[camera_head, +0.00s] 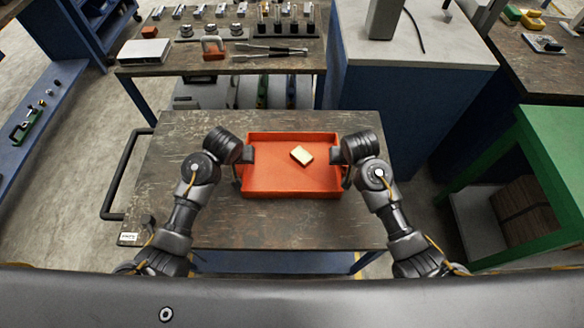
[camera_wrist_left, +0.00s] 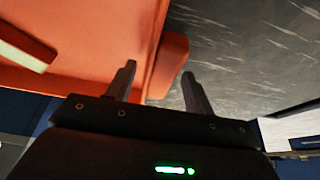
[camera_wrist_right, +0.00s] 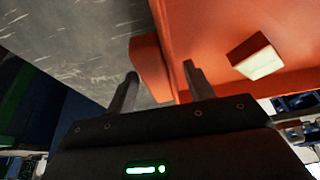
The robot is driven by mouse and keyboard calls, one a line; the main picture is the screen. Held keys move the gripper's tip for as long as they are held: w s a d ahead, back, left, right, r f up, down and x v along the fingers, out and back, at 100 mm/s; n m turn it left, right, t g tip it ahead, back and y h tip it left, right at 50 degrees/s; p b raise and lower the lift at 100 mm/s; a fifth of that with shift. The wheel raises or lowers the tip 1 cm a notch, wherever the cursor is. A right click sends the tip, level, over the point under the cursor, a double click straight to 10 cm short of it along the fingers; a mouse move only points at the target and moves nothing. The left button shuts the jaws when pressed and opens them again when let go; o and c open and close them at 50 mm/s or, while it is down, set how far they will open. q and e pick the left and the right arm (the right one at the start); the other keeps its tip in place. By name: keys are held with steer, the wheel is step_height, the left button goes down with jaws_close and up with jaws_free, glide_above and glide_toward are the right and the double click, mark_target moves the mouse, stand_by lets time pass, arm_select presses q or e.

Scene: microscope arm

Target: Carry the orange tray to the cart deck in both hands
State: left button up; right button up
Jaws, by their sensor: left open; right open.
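The orange tray (camera_head: 275,181) appears to rest level on the dark, worn deck of the cart (camera_head: 300,225). A small cream-yellow block (camera_head: 301,155) lies inside it, right of centre; it also shows in the right wrist view (camera_wrist_right: 256,57). My left gripper (camera_wrist_left: 158,71) is open at the tray's left end, its fingers on either side of an orange grip (camera_wrist_left: 172,58). My right gripper (camera_wrist_right: 160,71) is open at the right end, its fingers on either side of the other grip (camera_wrist_right: 148,62). Whether the fingers touch the grips is hard to tell.
A black push handle (camera_head: 122,180) stands at the cart's left side. A workbench (camera_head: 225,66) with tools is behind the cart. A blue cabinet with a grey top (camera_head: 420,45) stands back right, and a green bench (camera_head: 550,150) at right. The deck around the tray is clear.

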arm_select(q)
steer(key=v, duration=1.1)
steer(key=shift+r, duration=0.2)
arm_select(e)
steer(key=v, duration=1.2)
arm_select(q)
steer(key=shift+s, duration=0.2)
arm_select(e)
steer(key=shift+s, duration=0.1)
